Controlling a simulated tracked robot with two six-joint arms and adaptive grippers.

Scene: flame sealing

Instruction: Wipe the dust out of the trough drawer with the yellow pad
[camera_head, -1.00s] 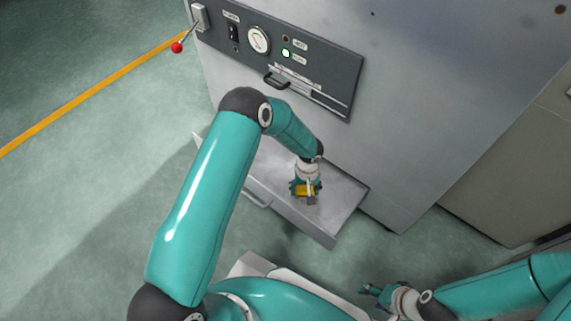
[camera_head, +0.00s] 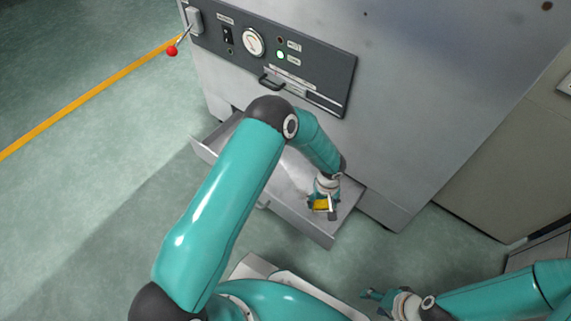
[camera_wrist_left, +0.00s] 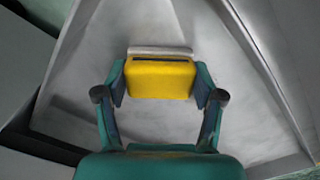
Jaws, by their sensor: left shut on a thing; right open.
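The trough drawer (camera_head: 207,146) is pulled out low at the front of the grey machine, and its floor shows pale grey with some darker smudges. My left gripper (camera_head: 322,203) is down inside the drawer near its right end, shut on the yellow pad (camera_head: 320,206). In the left wrist view the yellow pad (camera_wrist_left: 160,78) sits between both fingers, with a pale strip along its far edge. Whether the pad touches the drawer floor (camera_wrist_left: 158,25) is hard to tell. My right gripper (camera_head: 371,295) is open and empty, above the floor at the lower right.
The machine's dark control panel (camera_head: 270,50) with a gauge, a lit green lamp and a handle is above the drawer. A red-knobbed lever (camera_head: 172,50) sticks out at its left. Green floor (camera_head: 80,180) is free to the left. A beige cabinet (camera_head: 500,175) stands at the right.

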